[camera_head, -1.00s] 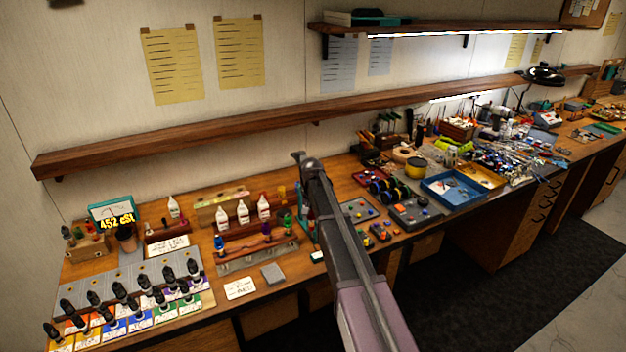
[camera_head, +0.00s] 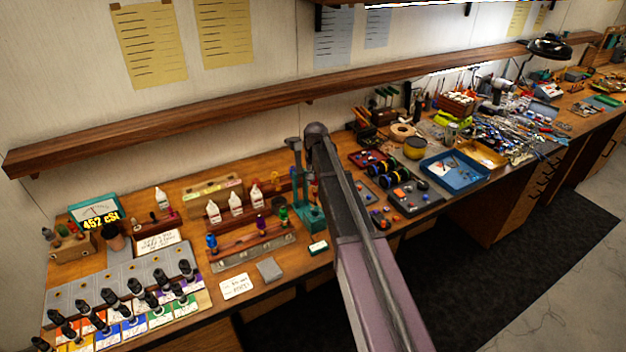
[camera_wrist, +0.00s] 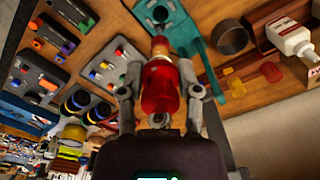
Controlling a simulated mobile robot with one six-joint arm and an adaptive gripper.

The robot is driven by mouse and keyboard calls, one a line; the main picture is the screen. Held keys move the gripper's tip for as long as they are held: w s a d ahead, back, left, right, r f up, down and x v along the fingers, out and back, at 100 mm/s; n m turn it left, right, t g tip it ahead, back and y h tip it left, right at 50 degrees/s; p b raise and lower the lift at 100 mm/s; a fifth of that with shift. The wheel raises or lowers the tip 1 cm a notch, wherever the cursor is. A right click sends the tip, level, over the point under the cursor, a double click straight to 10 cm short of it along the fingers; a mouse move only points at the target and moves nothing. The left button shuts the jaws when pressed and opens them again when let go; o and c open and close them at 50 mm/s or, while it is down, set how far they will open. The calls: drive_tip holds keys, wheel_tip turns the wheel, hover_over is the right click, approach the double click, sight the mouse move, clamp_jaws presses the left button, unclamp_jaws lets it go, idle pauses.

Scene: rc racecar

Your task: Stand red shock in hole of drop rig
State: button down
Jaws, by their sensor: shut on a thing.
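The red shock (camera_wrist: 160,88), a glossy red body with an orange-tan neck at its far end, is between the two fingers of my gripper (camera_wrist: 162,92) in the wrist view. The gripper is shut on it. The teal drop rig (camera_head: 308,217) stands on the bench just left of my arm in the head view. It also shows in the wrist view (camera_wrist: 196,38), beyond the far end of the shock.
A dark ring-shaped cup (camera_wrist: 232,38) and a white bottle (camera_wrist: 291,38) stand beside the rig in the wrist view. Grey trays of small parts (camera_wrist: 108,72) lie on the other side. A shock rack (camera_head: 250,245) is left of the rig. A wooden shelf (camera_head: 200,108) runs above the bench.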

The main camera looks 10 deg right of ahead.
sight(315, 203)
drive_tip(key=shift+f+b, duration=1.6)
drive_tip(key=shift+f, duration=0.05)
drive_tip(key=shift+f+b, duration=0.7)
drive_tip(key=shift+f+b, duration=2.85)
drive_tip(key=shift+f, duration=0.05)
idle(0.3)
drive_tip(key=shift+c, duration=1.1)
unclamp_jaws()
drive_tip(key=shift+r, duration=0.15)
wheel_tip(315, 203, up, 10)
drive_tip(key=p, duration=1)
drive_tip(key=shift+r, duration=0.1)
